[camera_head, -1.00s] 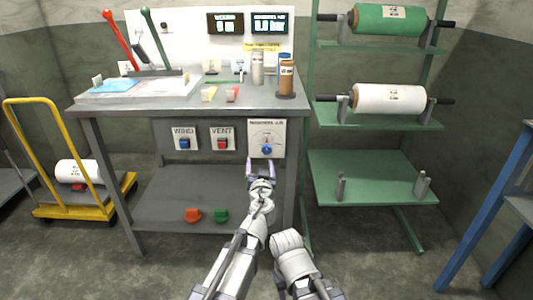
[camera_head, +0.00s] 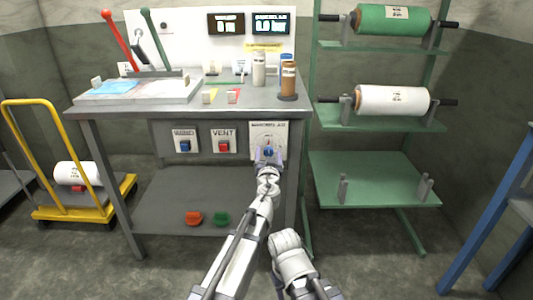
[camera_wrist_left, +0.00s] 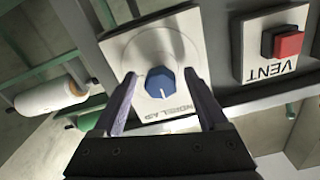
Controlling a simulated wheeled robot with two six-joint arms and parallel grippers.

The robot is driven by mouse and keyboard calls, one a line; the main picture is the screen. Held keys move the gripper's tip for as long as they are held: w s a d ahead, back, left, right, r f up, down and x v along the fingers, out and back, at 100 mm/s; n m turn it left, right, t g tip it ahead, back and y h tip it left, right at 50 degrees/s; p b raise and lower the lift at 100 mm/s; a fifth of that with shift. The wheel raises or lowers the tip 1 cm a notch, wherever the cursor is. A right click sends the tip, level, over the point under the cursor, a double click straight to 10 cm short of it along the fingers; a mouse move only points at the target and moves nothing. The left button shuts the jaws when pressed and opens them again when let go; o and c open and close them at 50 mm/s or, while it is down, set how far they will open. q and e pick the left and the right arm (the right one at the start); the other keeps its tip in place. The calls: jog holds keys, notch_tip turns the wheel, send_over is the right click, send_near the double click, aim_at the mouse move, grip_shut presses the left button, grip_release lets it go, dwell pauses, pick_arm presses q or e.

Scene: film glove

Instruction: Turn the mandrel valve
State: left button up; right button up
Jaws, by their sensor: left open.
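The mandrel valve is a blue knob (camera_head: 268,152) on a white dial plate (camera_head: 276,130) at the right end of the bench's front panel. In the left wrist view the blue knob (camera_wrist_left: 160,82) has a white pointer mark and sits on its white plate (camera_wrist_left: 140,50). My left gripper (camera_head: 269,157) is at the plate, with its purple-grey fingers open on both sides of the knob. In the wrist view the open fingers (camera_wrist_left: 161,92) flank the knob, with gaps visible.
Left of the dial are the red VENT button (camera_head: 224,146), also in the wrist view (camera_wrist_left: 284,42), and the blue WIND button (camera_head: 185,146). Bottles and levers stand on the bench top (camera_head: 150,103). A green roll rack (camera_head: 340,160) stands right. Orange and green knobs lie on the lower shelf.

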pick_arm(q)
jog(key=shift+w, duration=0.1)
grip_shut()
dwell(0.6)
